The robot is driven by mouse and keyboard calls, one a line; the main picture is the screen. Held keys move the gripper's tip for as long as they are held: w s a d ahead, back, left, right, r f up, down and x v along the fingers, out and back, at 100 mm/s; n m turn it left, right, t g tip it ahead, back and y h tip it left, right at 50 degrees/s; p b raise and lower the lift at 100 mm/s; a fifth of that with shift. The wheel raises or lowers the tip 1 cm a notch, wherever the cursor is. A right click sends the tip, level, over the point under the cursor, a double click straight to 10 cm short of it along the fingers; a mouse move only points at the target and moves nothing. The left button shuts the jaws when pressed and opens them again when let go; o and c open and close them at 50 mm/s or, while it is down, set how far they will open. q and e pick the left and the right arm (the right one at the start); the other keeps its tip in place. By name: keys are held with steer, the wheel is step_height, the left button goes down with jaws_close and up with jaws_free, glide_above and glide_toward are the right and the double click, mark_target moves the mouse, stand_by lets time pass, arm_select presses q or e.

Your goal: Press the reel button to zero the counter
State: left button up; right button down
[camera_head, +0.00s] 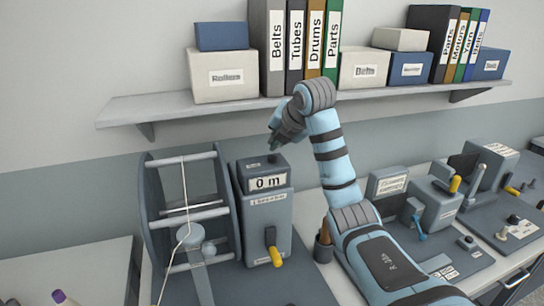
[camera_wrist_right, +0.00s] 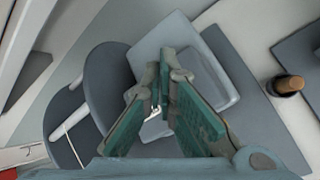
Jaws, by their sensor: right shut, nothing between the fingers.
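The counter box (camera_head: 266,215) is a grey upright housing beside the reel frame (camera_head: 154,215). Its display (camera_head: 267,183) reads "0 m". A small dark knob (camera_head: 272,159), which looks like the reel button, is on the box's top. My right gripper (camera_head: 274,142) is shut and empty, pointing down just above the box's top; I cannot tell whether it touches the button. In the right wrist view, the closed teal-padded fingers (camera_wrist_right: 164,75) reach over the grey box (camera_wrist_right: 222,85) and hide part of its top. My left gripper is not in view.
A yellow-handled crank (camera_head: 273,256) is on the box's front. A dark cup with a brown handle (camera_head: 323,245) stands to its right. A shelf (camera_head: 150,108) with binders and boxes runs above. Grey machines (camera_head: 438,205) stand on the right bench.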

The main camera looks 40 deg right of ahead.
steer(key=shift+r, duration=2.45)
